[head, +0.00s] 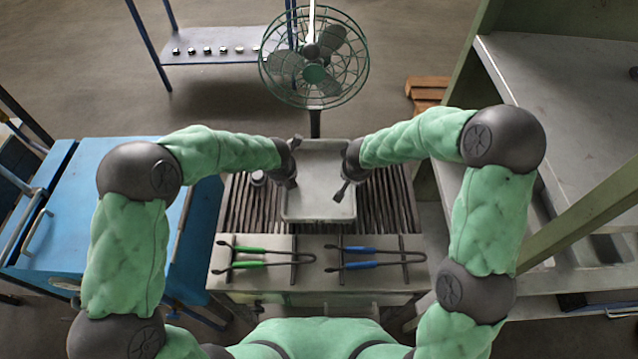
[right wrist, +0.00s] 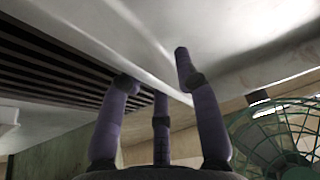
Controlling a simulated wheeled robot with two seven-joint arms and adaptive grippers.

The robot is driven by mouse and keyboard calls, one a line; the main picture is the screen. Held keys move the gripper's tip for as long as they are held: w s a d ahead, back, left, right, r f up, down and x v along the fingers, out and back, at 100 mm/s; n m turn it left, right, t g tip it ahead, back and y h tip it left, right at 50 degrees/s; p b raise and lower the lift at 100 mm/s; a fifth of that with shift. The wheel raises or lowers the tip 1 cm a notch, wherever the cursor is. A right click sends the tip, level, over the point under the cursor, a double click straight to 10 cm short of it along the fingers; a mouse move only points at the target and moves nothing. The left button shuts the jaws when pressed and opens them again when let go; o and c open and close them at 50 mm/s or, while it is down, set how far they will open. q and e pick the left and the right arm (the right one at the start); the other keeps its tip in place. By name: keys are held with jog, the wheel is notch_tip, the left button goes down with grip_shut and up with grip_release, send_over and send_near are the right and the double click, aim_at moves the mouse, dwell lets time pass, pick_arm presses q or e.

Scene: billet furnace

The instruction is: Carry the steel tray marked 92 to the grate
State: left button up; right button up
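The steel tray (head: 318,180) is a pale, shallow rectangle over the dark-slatted grate (head: 240,205) in the head view. No number on it can be read. I cannot tell whether it rests fully on the slats. My left gripper (head: 292,163) is at its left rim, with fingers spread. My right gripper (head: 346,172) is at its right rim, also spread. In the right wrist view, the right gripper's fingers (right wrist: 155,70) stand apart close to the tray's rim (right wrist: 150,60). Whether they touch it is unclear.
Green-handled tongs (head: 262,250) and blue-handled tongs (head: 372,250) lie on the near ledge. A green fan (head: 314,70) stands behind the grate. A blue cabinet (head: 95,215) is at left, and a grey bench with green posts (head: 560,100) at right.

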pick_arm(q)
jog(key=shift+r, duration=0.1)
jog(key=v, duration=1.1)
jog(key=shift+s+r, duration=0.25)
jog(key=shift+r, duration=0.05)
pick_arm(e)
jog(key=v, duration=1.2)
jog(key=shift+s+f, duration=0.1)
